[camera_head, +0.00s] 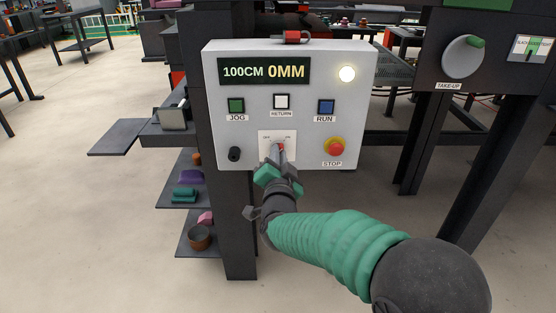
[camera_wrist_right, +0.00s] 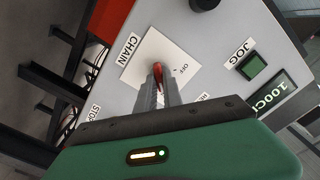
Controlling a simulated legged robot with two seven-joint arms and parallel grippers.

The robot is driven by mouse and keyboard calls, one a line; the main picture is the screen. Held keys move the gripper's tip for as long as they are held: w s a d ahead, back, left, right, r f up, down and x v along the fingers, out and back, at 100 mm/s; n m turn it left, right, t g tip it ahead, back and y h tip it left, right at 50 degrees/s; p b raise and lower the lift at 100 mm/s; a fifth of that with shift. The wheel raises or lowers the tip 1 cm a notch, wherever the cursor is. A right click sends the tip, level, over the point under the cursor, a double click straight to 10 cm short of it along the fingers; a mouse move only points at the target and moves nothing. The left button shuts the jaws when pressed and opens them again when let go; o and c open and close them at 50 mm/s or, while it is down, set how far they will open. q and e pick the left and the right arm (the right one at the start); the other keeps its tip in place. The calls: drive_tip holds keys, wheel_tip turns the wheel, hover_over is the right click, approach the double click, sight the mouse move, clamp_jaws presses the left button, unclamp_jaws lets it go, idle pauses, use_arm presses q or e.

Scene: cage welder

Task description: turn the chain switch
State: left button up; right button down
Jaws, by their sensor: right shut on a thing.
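The control box (camera_head: 220,120) is a light grey panel on a dark post. Its chain switch (camera_head: 282,147) sits on a white plate (camera_head: 265,140) low in the middle of the panel. In the right wrist view the switch's red tip (camera_wrist_right: 158,72) shows between my fingers, beside the CHAIN label (camera_wrist_right: 130,50) and the word OFF. My right gripper (camera_head: 274,160) is shut on the switch, its fingers reaching the plate from below; it also fills the lower part of the right wrist view (camera_wrist_right: 159,85). They hide most of the switch, so its setting is unclear. My left gripper is not in view.
Around the switch are a black knob (camera_head: 235,154), a red STOP button (camera_head: 335,148), and green JOG (camera_head: 236,105), white RETURN (camera_head: 281,101) and blue RUN (camera_head: 326,106) buttons. A display and a lit lamp (camera_head: 347,74) sit above. Shelves with parts stand at left; a take-up dial (camera_head: 462,57) is at right.

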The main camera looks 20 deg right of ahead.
drive_tip(key=shift+a+f+m, duration=0.1)
drive_tip(key=shift+f+m, duration=0.3)
drive_tip(key=c, duration=1.5)
unclamp_jaws()
drive_tip(key=shift+r, duration=0.2)
drive_tip(key=p+v, duration=0.3)
drive_tip(key=v, duration=1.3)
drive_tip(key=shift+s+a+p, duration=0.1)
drive_tip(key=shift+s+p, duration=0.2)
drive_tip(key=shift+s, duration=0.1)
